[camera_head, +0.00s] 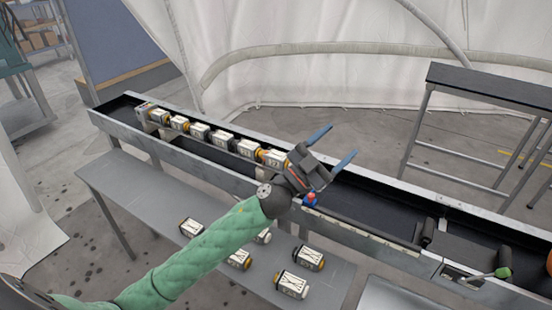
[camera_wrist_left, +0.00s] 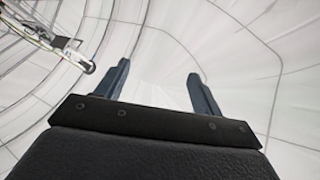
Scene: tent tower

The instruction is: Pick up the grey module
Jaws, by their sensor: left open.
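Several box-shaped modules with white labelled tops lie on the lower grey shelf. One at the front (camera_head: 292,284) has pale ends and looks the greyest, but I cannot tell surely which module is meant by grey. Another (camera_head: 263,236) is partly hidden by my green arm. My left gripper (camera_head: 332,146) is open and empty, raised above the conveyor, away from the shelf modules. The left wrist view shows its two spread fingers (camera_wrist_left: 158,68) against white tent fabric.
A row of several modules (camera_head: 222,138) stands in the long conveyor trough (camera_head: 370,212) behind the shelf (camera_head: 140,185). A dark-topped table (camera_head: 490,85) stands behind. The shelf's left part is clear.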

